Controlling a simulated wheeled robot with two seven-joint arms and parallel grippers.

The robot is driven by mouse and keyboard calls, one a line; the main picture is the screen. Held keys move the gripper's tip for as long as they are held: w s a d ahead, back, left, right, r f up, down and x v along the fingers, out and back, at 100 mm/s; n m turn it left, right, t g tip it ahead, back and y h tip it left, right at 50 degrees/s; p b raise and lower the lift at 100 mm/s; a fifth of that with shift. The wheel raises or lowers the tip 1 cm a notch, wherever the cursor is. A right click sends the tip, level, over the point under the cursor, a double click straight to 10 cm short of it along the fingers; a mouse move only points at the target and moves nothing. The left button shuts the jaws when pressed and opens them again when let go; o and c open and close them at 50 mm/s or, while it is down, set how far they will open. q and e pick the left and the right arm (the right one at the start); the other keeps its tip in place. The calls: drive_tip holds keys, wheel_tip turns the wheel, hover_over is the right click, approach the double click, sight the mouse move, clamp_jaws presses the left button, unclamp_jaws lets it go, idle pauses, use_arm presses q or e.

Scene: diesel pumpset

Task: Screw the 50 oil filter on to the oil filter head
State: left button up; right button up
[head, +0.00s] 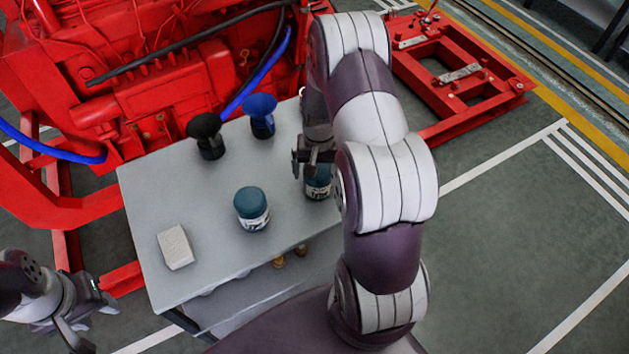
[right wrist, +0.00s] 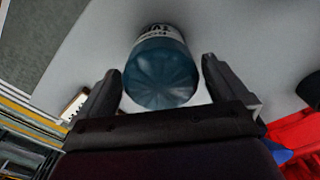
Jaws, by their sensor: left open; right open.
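Two teal filters with white printed labels stand upright on the grey table (head: 205,275). One filter (head: 252,208) is near the table's middle. The other filter (head: 318,186) is to its right, partly hidden by my right gripper (head: 310,165). In the right wrist view, a teal filter (right wrist: 162,75) lies between my open fingers, with gaps at both sides. The labels are too small to read, so I cannot tell which is the 50. My left gripper (head: 95,318) is open and empty, left of the table. I cannot make out the filter head.
A black funnel (head: 206,135) and a blue funnel (head: 260,115) stand at the table's back. A white block (head: 175,247) lies at the left. Brass-coloured items (head: 290,257) show below the front edge.

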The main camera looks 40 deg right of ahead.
drive_tip(key=shift+w, duration=0.1)
drive_tip(key=shift+c, duration=0.9)
drive_tip(key=c, duration=1)
drive_tip(key=shift+r+p, duration=1.35)
drive_tip(key=shift+r, duration=0.3)
drive_tip(key=shift+c, duration=0.4)
drive_tip(key=shift+f, duration=0.1)
